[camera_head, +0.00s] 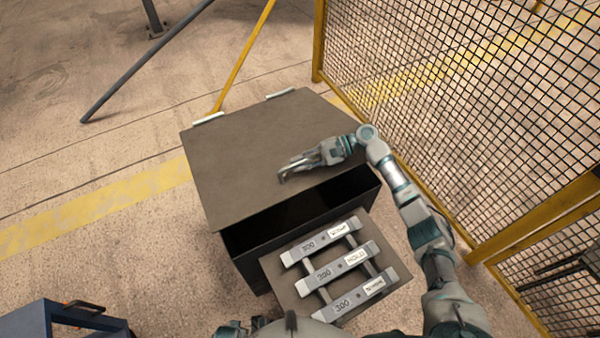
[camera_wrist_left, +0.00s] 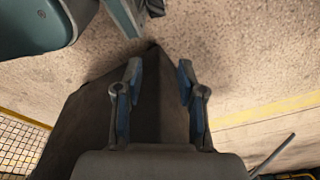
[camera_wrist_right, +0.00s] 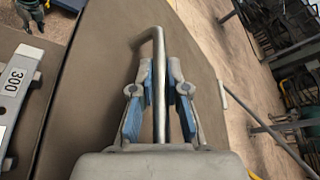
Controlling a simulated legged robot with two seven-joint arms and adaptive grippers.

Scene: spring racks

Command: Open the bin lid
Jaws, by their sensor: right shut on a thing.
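The bin (camera_head: 250,262) is a dark box with a flat grey-brown lid (camera_head: 250,150), with pale hinges along its far edge. The lid's near edge stands raised above the bin, and a dark opening shows beneath it. My right gripper (camera_head: 296,168) is over the lid near its front edge. In the right wrist view, the right gripper (camera_wrist_right: 160,72) is shut on the bent metal handle (camera_wrist_right: 158,45) of the lid. In the left wrist view, my left gripper (camera_wrist_left: 157,85) is open with nothing between its fingers; a dark box corner lies beyond it.
A grey panel (camera_head: 285,285) with several labelled metal bars (camera_head: 335,270) sits in front of the bin. A dark blue box (camera_head: 40,320) stands at the lower left. The floor on the left is mostly clear.

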